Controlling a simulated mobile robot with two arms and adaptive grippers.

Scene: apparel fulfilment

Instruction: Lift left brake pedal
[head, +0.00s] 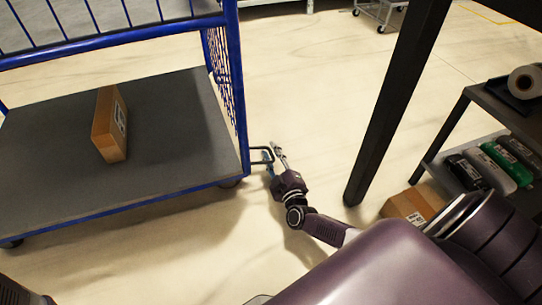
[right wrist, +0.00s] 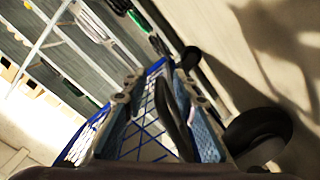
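The blue cart (head: 130,204) has a grey deck and stands at the left of the head view. A dark, loop-shaped pedal (head: 262,150) sticks out from its right-hand corner, low down. My right gripper (head: 274,155) is at this pedal. In the right wrist view, its two blue-padded fingers (right wrist: 160,115) are spread apart. A dark curved bar (right wrist: 174,112), which looks like the pedal, lies between them; I cannot tell whether either finger touches it. My left gripper is not in view.
A brown box (head: 108,130) stands on the cart's deck. A dark table leg (head: 392,110) rises right of my right arm. A shelf with rolled goods (head: 500,160) and a cardboard box (head: 412,205) are at the right. Dark wheels (right wrist: 262,130) show beside the fingers in the wrist view.

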